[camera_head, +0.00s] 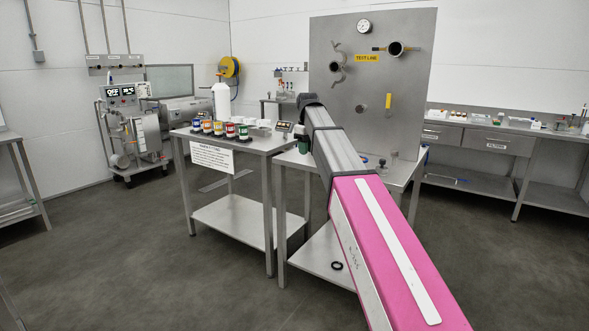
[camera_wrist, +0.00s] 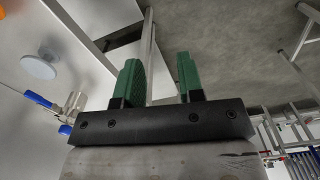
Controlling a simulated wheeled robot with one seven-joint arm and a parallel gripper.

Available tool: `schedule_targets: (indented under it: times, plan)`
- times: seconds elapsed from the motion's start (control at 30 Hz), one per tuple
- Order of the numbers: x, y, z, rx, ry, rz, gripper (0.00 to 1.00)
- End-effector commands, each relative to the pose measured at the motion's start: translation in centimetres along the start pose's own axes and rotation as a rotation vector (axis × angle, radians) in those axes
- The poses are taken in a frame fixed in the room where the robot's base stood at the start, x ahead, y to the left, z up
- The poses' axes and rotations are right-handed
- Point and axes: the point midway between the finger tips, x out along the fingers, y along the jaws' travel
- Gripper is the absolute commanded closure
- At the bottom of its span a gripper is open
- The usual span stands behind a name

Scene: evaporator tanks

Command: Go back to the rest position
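My gripper (camera_wrist: 160,78) shows in the wrist view with two green fingers apart. It is open, with nothing between the fingers. In the head view my pink and grey arm reaches forward from the lower right over the workbench (camera_head: 402,178). A green part of my gripper (camera_head: 303,145) shows just left of the arm there; the rest is hidden behind the arm. The arm's upper end stands in front of the left edge of the upright steel test panel (camera_head: 400,100).
A steel table (camera_head: 240,142) with several coloured jars (camera_head: 219,129) stands left of my arm. A black ring (camera_head: 337,265) lies on the workbench's lower shelf. A blue-handled valve (camera_wrist: 40,98) is left of my gripper in the wrist view. The floor at left (camera_head: 130,250) is clear.

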Motion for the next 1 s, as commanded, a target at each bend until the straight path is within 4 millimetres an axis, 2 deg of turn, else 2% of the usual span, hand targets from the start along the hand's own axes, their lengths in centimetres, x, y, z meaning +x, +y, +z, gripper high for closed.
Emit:
schedule_targets:
  times: [0.27, 0.37, 0.5, 0.7, 1.0]
  plan:
    - [7.2, -0.1, 3.1, 0.095, -0.002, -0.002, 0.65]
    - [11.0, -0.4, 4.9, 0.15, -0.003, -0.002, 0.65]
    - [17.0, -0.9, 8.1, 0.241, -0.002, -0.001, 0.65]
    - [24.6, -2.3, 12.9, 0.371, -0.001, -0.001, 0.65]
    - [34.1, -5.7, 20.8, 0.565, 0.0, 0.0, 0.65]
